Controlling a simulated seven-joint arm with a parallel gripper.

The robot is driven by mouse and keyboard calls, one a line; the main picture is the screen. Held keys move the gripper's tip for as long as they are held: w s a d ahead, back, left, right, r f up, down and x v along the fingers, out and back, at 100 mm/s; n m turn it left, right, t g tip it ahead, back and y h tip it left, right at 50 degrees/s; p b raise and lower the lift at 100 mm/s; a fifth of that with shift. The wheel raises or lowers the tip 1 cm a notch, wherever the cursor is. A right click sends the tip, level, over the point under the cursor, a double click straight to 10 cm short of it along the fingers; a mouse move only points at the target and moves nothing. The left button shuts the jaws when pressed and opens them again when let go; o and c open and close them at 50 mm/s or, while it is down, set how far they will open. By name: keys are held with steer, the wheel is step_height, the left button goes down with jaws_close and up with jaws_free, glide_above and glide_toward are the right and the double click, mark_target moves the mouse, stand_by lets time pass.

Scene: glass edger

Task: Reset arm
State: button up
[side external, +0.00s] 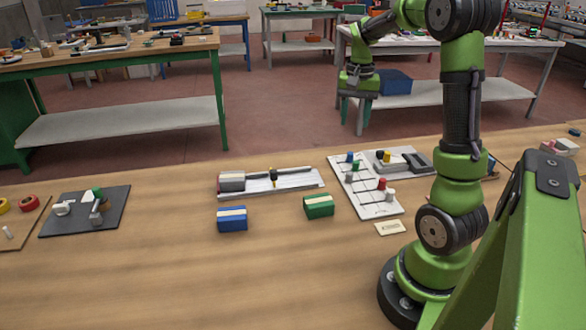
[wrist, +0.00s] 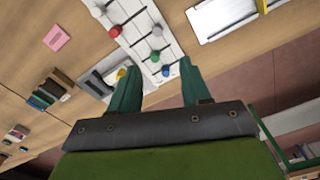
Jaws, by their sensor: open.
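My gripper (side external: 355,108) is raised above the far side of the wooden workbench (side external: 300,270), its fingers pointing down. In the wrist view my gripper (wrist: 160,66) shows two dark green fingers spread apart with nothing between them. My green arm stands at the right of the bench and bends over at the top. Below and beyond the fingers lies a white board (wrist: 128,16) with coloured knobs. In the side view the same board (side external: 372,208) lies left of my base, well below my gripper.
A white rail fixture (side external: 290,186), a blue block (side external: 232,219) and a green block (side external: 319,207) sit mid-bench. A grey device (side external: 412,162) adjoins the knob board. A dark mat (side external: 70,228) with parts lies left. The front of the bench is clear.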

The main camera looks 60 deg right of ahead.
steer(key=s+a+r+n+t, duration=0.1)
steer(key=a+n+t, duration=0.1)
steer(key=a, duration=0.7)
steer(key=s+a+r+n+t+y, duration=0.1)
steer(key=a+n, duration=0.3)
steer(key=a, duration=0.6)
steer(key=s+a+r+n+t+y, duration=0.1)
steer(key=s+a+r+n+t, duration=0.1)
steer(key=a, duration=0.8)
steer(key=shift+s+a+r+n+t, duration=0.3)
steer(key=shift+r+n+t, duration=0.35)
steer(key=shift+t, duration=0.45)
